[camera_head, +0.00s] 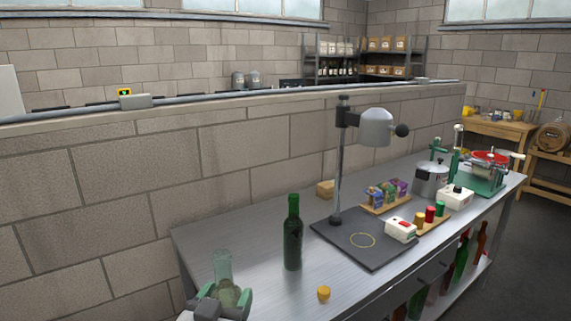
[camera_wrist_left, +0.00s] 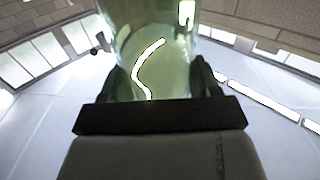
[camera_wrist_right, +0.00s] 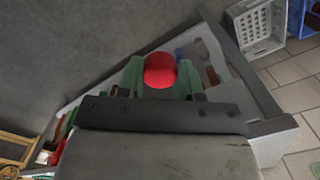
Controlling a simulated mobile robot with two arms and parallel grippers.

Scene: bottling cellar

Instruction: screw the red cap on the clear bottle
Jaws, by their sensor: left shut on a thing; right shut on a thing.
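The clear bottle (camera_head: 223,268) is at the lower left of the head view, roughly upright, its open mouth at the top. My left gripper (camera_head: 226,299) is shut around its body. In the left wrist view the greenish clear glass (camera_wrist_left: 152,60) fills the space between the fingers of the left gripper (camera_wrist_left: 160,82). The red cap (camera_wrist_right: 160,70) is in the right wrist view, between the green-grey fingertips of my right gripper (camera_wrist_right: 161,80), which is shut on it. The right gripper and this cap are out of the head view.
A dark green bottle (camera_head: 292,240) and a loose yellow-orange cap (camera_head: 323,293) stand on the metal bench (camera_head: 260,277). A lamp (camera_head: 376,127) stands on a dark mat (camera_head: 346,251). A white device (camera_head: 401,230) is near small coloured cylinders. A block wall (camera_head: 110,190) runs behind.

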